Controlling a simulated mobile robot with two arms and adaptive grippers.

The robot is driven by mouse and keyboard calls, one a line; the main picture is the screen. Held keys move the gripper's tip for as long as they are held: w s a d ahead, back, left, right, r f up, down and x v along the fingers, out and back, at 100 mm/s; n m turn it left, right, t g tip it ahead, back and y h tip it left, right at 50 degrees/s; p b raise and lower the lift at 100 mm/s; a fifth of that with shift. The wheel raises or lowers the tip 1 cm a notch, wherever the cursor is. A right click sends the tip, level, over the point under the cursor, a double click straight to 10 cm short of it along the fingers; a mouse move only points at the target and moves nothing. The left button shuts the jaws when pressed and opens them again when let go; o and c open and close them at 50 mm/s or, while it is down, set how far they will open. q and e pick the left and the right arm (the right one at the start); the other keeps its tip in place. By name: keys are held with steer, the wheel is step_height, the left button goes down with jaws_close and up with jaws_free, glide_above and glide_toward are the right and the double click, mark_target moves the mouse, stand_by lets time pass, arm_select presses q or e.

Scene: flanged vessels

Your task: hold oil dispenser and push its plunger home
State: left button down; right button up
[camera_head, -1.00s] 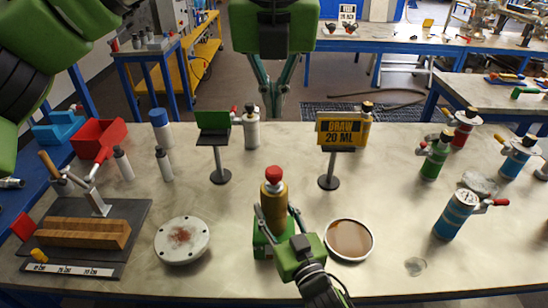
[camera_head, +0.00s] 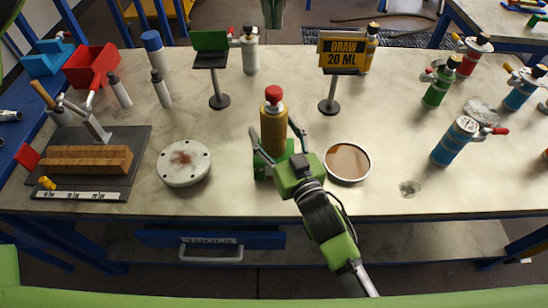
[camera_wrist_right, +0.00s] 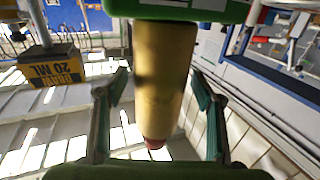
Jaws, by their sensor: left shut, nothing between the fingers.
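The oil dispenser (camera_head: 273,128) is an amber cylinder with a red plunger knob (camera_head: 273,94). It stands upright in a green block (camera_head: 263,170) near the table's middle. In the right wrist view the dispenser (camera_wrist_right: 163,80) appears upside down, its red tip low. My right gripper (camera_head: 276,140) comes from the front right, its fingers on either side of the body. In the wrist view its fingers (camera_wrist_right: 160,105) straddle the cylinder, with a gap at the left. My left gripper (camera_head: 273,14) is shut; only its fingertips show, at the top edge, beyond the knob in the picture.
A "DRAW 20 ML" sign (camera_head: 343,50) and a green-topped stand (camera_head: 218,75) are behind the dispenser. A round dish of brown liquid (camera_head: 347,161) lies close right, a white flanged disc (camera_head: 184,163) left. Other bottles stand at right, including a blue one (camera_head: 455,141).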

steer(key=v, duration=1.2)
steer(key=shift+f, duration=0.1)
